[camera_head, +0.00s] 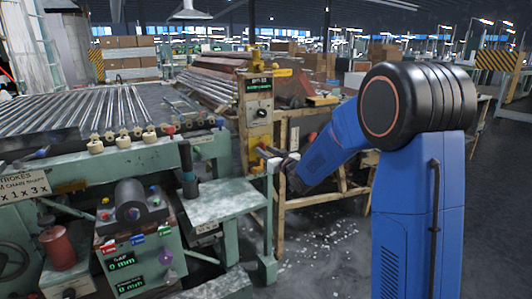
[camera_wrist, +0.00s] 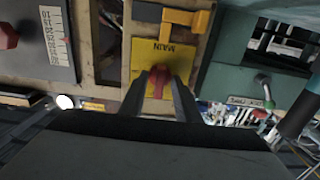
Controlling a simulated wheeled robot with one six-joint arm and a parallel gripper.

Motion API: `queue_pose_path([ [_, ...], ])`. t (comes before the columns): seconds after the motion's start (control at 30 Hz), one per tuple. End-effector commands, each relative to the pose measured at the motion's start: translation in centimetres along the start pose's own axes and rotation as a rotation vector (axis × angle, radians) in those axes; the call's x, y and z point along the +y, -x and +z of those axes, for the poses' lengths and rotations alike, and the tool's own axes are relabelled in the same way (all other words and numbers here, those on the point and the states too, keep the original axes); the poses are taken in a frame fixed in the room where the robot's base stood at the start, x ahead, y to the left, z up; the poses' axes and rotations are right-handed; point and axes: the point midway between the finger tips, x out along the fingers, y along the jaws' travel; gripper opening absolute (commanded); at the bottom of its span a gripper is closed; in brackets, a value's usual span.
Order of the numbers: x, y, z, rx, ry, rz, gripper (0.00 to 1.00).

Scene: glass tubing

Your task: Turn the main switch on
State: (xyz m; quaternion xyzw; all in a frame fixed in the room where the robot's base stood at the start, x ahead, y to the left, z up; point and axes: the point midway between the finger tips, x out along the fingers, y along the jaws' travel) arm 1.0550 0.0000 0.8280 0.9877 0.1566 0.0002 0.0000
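The main switch is a red handle (camera_wrist: 157,82) on a yellow plate (camera_wrist: 146,58) marked MAIN, which appears upside down in the wrist view. My gripper (camera_wrist: 158,84) is open, with one finger on each side of the red handle. Small gaps seem to show between the fingers and the handle; contact is not clear. In the head view my gripper (camera_head: 276,160) is at the side of the yellow control post (camera_head: 257,122), low down. The red handle cannot be made out there.
A grey box with a scale and red knob (camera_wrist: 40,40) is beside the plate, and a yellow bracket (camera_wrist: 180,18) sits beyond it. In the head view a green machine with glass tubes (camera_head: 75,112) stands left, and a wooden-framed bench (camera_head: 330,150) stands behind my arm.

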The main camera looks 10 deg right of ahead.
Motion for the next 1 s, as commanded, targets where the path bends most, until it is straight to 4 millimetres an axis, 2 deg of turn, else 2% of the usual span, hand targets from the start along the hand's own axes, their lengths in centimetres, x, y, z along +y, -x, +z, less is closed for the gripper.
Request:
queue_pose_path([
  [0.17, 0.0, 0.0, 0.01, 0.0, 0.0, 0.0, 0.3],
  [0.23, 0.0, 0.01, 0.02, 0.0, 0.0, 0.0, 0.18],
  [0.3, 0.01, 0.01, 0.02, 0.0, 0.0, 0.0, 0.01],
  [0.33, 0.01, 0.02, 0.02, 0.0, 0.0, 0.0, 0.0],
  [0.7, 0.01, 0.03, 0.04, -0.001, -0.035, 0.0, 0.0],
  [1.0, 0.01, 0.04, 0.06, -0.001, -0.218, 0.0, 0.0],
])
